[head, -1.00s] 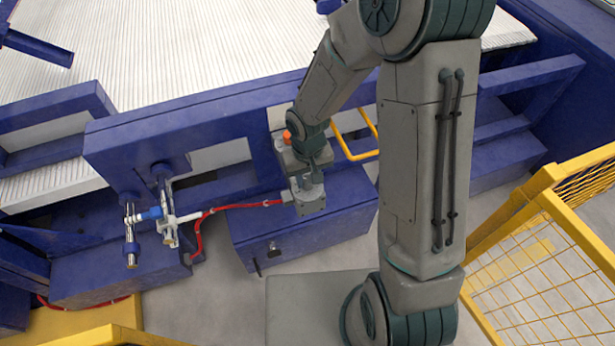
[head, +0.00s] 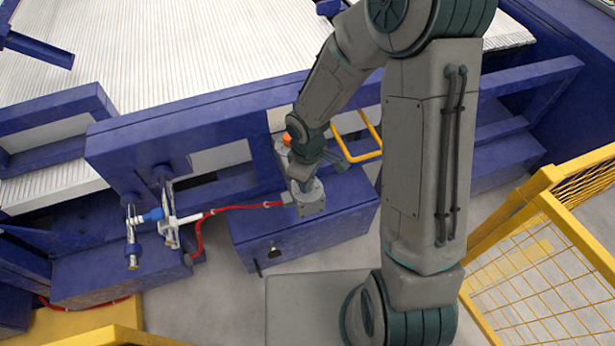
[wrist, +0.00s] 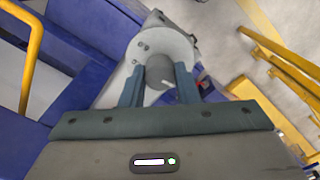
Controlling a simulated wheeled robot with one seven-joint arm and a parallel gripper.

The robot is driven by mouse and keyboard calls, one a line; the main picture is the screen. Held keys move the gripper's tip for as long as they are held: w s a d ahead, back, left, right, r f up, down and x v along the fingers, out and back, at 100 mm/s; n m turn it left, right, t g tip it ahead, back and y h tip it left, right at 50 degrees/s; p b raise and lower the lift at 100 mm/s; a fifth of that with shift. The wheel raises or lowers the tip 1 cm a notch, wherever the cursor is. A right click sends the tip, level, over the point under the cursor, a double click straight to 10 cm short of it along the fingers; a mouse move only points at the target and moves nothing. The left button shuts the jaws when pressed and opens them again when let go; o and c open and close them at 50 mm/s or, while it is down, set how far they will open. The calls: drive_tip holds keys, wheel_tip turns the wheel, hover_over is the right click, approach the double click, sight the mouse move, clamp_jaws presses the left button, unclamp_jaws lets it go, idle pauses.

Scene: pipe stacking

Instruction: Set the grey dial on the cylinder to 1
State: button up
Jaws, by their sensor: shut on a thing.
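The cylinder (wrist: 173,40) is a light grey round body with small holes in its face, near the top centre of the wrist view. The grey dial (wrist: 160,71) is a round knob with a pale mark pointing right, on the cylinder's face. My gripper (wrist: 160,85) has one finger on each side of the dial and is shut on it. In the head view my gripper (head: 302,182) is over the cylinder, and the dial is hidden. I cannot read any numbers.
A red hose (head: 240,206) runs left from the cylinder to valve fittings (head: 150,215). A yellow handle (head: 358,140) is right of my wrist. Blue beams (head: 180,110) stand behind, and a yellow fence (head: 550,240) is at the right.

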drive_tip(key=shift+w+a+n, duration=0.1)
drive_tip(key=shift+n, duration=0.2)
idle(0.4)
drive_tip(key=o, duration=1)
drive_tip(key=shift+r, duration=0.15)
drive_tip(key=shift+r, duration=0.35)
wheel_tip(320, 180, up, 13)
drive_tip(key=shift+f+p, duration=0.1)
drive_tip(key=shift+p, duration=0.7)
